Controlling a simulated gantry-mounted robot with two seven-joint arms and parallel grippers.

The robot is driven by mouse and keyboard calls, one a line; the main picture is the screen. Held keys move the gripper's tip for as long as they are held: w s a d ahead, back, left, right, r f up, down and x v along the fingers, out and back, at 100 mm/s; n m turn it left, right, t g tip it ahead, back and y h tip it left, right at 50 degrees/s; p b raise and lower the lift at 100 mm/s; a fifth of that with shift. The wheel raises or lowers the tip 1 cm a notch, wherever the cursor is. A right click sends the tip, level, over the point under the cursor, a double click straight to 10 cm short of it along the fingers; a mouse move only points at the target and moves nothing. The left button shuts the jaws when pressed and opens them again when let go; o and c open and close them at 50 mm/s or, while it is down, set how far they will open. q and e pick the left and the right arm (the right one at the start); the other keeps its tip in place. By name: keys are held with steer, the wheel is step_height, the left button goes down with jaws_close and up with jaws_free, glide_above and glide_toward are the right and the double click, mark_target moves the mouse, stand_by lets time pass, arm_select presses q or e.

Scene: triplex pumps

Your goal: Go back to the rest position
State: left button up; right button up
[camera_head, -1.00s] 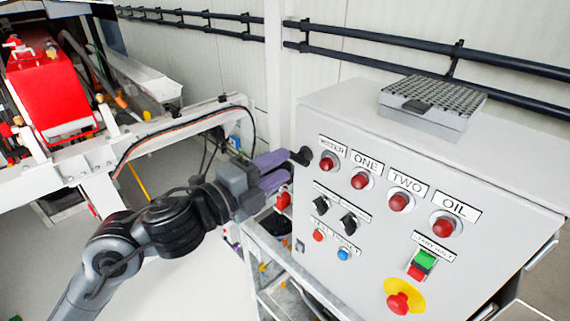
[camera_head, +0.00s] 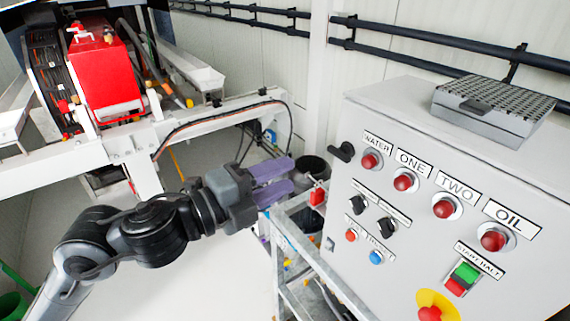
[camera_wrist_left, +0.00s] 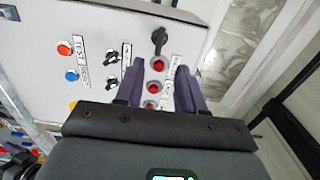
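My left gripper (camera_head: 292,176) has two purple fingers spread apart with nothing between them. It is in mid-air to the left of the grey control panel (camera_head: 400,130). A gap separates its tips from the black rotary handle (camera_head: 342,152) on the panel's left edge. In the left wrist view the open fingers (camera_wrist_left: 158,78) point toward the panel face. The black handle (camera_wrist_left: 159,40) and red lamps (camera_wrist_left: 157,65) show beyond and between them. My right gripper is in neither view.
The panel stands close on the right, with a grey box (camera_head: 490,105) on top. A metal frame (camera_head: 290,240) is below the gripper. A red pump unit (camera_head: 105,75) and white beam (camera_head: 215,117) stand behind on the left. Open floor lies below the arm.

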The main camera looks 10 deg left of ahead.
arm_select(q)
steer(key=shift+f, duration=0.1)
steer(key=s+d+f+n+g+y, duration=0.15)
steer(key=s+f+n, duration=0.3)
steer(key=f, duration=0.95)
steer(key=s+d+f+n+y, duration=0.15)
steer(key=s+f+n, duration=0.3)
steer(key=f, duration=0.85)
steer(key=s+a+f+n+g+y, duration=0.2)
steer(key=s+a+f+n+y, duration=0.35)
steer(key=f+n, duration=0.4)
steer(key=s+a+f+n+g+y, duration=0.4)
steer(key=s+a+f+n+g, duration=0.25)
steer(key=s+a, duration=0.45)
step_height(320, 180, up, 18)
steer(key=p, duration=1.9)
steer(key=shift+s+r+t, duration=0.2)
steer(key=shift+s+t, duration=0.05)
steer(key=shift+t, duration=0.15)
steer(key=shift+d, duration=0.1)
